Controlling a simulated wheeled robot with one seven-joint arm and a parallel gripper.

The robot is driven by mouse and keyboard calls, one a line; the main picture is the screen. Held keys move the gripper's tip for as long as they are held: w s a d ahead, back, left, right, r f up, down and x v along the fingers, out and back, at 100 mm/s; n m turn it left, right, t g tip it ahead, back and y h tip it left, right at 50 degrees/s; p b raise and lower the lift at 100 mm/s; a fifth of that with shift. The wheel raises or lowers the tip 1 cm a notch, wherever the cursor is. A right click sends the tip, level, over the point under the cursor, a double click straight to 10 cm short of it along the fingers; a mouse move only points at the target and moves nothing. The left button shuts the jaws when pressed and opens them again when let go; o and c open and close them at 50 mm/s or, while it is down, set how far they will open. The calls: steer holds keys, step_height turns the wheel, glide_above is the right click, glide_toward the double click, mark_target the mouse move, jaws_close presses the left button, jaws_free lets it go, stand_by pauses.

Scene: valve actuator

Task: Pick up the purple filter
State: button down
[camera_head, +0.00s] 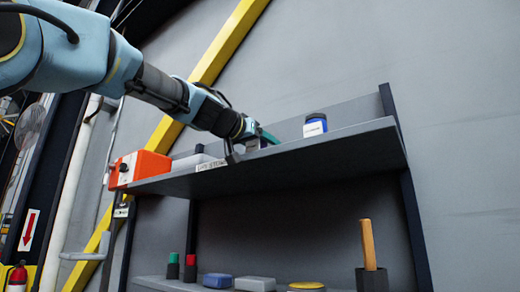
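No clearly purple filter stands out in this view. My gripper (250,146) is at the upper shelf, reaching in from the upper left. A dark finger points down at the shelf's front edge, and a teal piece shows at its right side. A small greyish shape lies between them, too small to identify. I cannot tell whether the fingers hold it.
The upper shelf (340,152) also holds an orange box (140,169) at its left end. The lower shelf holds a green-topped item (173,265), a red-topped item (190,267), a blue block (218,281), a grey block (255,284), a yellow-topped disc (307,287) and a wooden handle (367,245).

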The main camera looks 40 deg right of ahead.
steer(key=shift+r, duration=0.1)
step_height(320, 180, up, 10)
steer(key=p, duration=0.2)
stand_by(0.3)
